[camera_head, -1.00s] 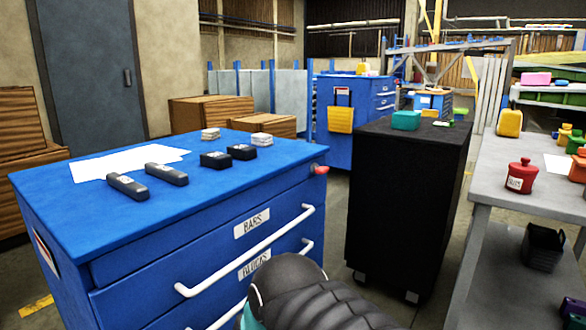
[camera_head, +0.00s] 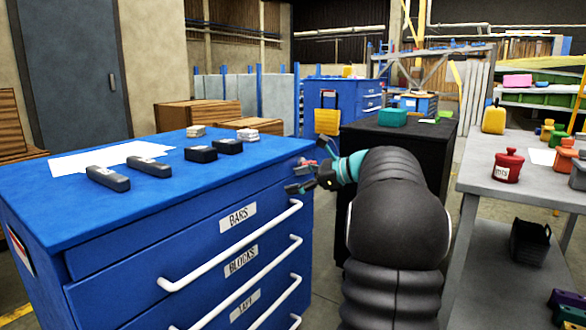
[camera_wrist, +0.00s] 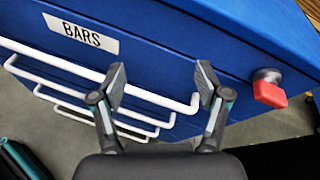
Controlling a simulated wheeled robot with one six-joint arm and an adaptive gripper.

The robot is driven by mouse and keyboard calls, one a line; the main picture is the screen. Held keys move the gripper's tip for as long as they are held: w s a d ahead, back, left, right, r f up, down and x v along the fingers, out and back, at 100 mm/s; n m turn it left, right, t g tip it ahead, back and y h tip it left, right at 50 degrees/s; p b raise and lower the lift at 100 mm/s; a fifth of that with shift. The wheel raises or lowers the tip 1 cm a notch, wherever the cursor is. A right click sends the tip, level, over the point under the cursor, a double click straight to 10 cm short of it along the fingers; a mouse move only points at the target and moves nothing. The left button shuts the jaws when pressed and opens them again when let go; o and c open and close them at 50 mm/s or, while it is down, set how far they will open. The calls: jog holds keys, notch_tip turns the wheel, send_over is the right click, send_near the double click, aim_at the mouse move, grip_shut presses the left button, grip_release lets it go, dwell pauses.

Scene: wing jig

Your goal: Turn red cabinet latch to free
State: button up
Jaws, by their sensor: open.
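The red latch (camera_wrist: 270,90) is a small red lever on a grey round base. It sits on the front of the blue cabinet (camera_wrist: 180,45), near its upper right corner, right of the gripper in the wrist view. In the head view the latch (camera_head: 306,162) is small and partly covered by my gripper (camera_head: 305,177). In the wrist view my gripper (camera_wrist: 160,82) is open, its two fingers apart with nothing held. The latch lies outside the right finger, and I see no contact. A white drawer handle passes behind the fingers.
White drawer handles (camera_head: 232,244) stick out from the cabinet front. Dark bars (camera_head: 108,178) and blocks lie on its top. A black cabinet (camera_head: 436,145) stands close on the right, and a grey table (camera_head: 530,185) beyond it. Bare floor shows between the cabinets.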

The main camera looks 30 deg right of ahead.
aim_at(310, 162)
jog(key=s+d+m+t, duration=0.2)
jog(key=d+m+t, duration=0.35)
jog(key=d, duration=1.15)
jog(key=shift+g+h, duration=0.4)
jog(key=shift+g, duration=0.05)
jog(key=b+x, duration=0.1)
jog(key=x, duration=1.2)
jog(key=shift+w, duration=0.2)
jog(key=c, duration=1.2)
